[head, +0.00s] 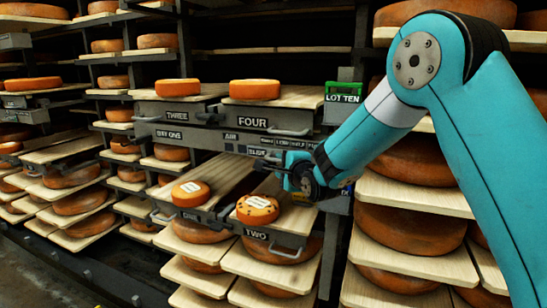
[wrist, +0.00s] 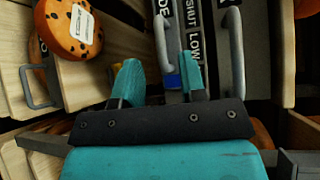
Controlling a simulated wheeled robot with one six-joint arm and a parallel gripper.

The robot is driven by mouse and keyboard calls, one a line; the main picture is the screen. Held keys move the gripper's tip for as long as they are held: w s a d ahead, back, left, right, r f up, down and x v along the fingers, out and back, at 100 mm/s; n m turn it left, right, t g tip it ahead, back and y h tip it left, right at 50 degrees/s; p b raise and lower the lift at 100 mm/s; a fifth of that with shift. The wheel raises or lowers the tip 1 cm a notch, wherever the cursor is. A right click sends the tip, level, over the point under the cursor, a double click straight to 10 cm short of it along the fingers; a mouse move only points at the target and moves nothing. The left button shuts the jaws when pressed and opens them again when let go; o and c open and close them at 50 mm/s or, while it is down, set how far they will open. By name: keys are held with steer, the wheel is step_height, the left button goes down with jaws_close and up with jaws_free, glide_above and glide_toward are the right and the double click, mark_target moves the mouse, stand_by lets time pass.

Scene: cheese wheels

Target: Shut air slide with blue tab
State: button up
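My gripper (head: 287,168) is in front of the labelled panel (head: 232,141) with the words AIR and SLIDE, between boards FOUR and TWO. In the wrist view its two teal fingers (wrist: 160,72) are apart, with a gap between them. A small blue patch (wrist: 172,82), perhaps the blue tab, shows between the fingers, close to the right one. I cannot tell whether they touch. The words SHUT and LOW (wrist: 193,30) read beside it on the dark panel. In the head view my gripper hides the tab and part of the labels.
A spotted cheese (head: 257,209) sits on board TWO, with another cheese (head: 190,193) on board ONE. Loaded shelves flank the panel.

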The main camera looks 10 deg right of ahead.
mark_target(274, 160)
steer(key=p+x, duration=0.1)
steer(key=x, duration=0.5)
steer(key=shift+w, duration=0.3)
jaws_close()
